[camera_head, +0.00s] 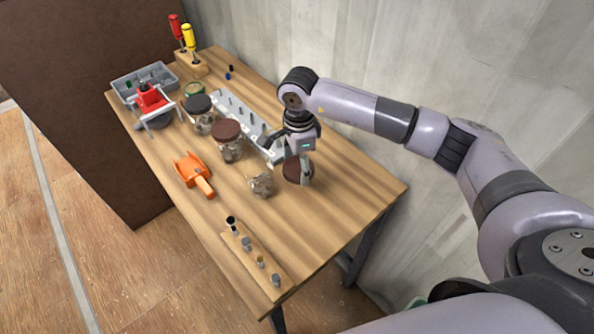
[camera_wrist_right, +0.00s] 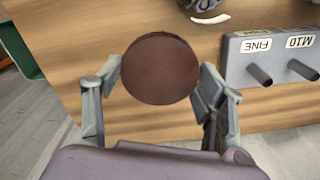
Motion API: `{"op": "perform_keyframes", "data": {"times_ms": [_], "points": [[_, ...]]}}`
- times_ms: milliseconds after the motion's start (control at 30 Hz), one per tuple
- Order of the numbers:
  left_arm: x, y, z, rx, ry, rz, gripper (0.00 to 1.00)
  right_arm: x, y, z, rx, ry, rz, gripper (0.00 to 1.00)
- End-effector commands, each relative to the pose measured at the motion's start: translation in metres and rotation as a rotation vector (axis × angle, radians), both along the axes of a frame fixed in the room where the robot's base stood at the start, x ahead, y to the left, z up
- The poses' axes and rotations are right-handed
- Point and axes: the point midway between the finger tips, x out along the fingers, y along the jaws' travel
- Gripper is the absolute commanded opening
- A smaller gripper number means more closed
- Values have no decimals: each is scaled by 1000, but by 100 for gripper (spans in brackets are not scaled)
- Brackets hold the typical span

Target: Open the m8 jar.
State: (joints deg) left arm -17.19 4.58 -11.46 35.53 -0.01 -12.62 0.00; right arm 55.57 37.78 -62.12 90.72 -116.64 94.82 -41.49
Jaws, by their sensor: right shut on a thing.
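My right gripper (camera_head: 300,168) is shut on a round brown lid (camera_head: 292,171), which also shows between the two fingers in the right wrist view (camera_wrist_right: 160,68). I cannot tell whether the lid touches the table. A glass jar (camera_head: 262,185) with small metal parts in it stands just left of the gripper and shows no lid. Its edge with a white label shows at the top of the right wrist view (camera_wrist_right: 207,12). Another jar (camera_head: 231,150) wears a brown lid, and one farther back (camera_head: 202,121) wears a dark lid. I cannot read m8 on any jar. My left gripper is not in view.
A grey rack with pegs (camera_wrist_right: 270,52), labelled FINE and M10, runs behind the jars. An orange scoop (camera_head: 192,170), a wooden strip with several small parts (camera_head: 268,275), a red tool (camera_head: 152,100) and a grey bin (camera_head: 127,84) share the table (camera_head: 330,220). The front right is clear.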

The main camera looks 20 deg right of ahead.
Motion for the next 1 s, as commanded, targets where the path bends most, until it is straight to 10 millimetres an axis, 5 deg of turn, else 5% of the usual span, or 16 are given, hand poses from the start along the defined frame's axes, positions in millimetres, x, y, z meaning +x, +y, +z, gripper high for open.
{"op": "perform_keyframes", "data": {"times_ms": [467, 867, 900, 1000], "points": [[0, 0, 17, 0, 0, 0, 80, 0, 1, -55, 1, 2, 0, 32], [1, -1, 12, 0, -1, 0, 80, 0, 0, -62, 0, -1, 1, 32], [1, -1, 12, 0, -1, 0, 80, 0, 0, -62, 0, -1, 1, 66], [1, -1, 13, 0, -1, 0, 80, 0, 0, -61, 0, 0, 1, 72]]}}
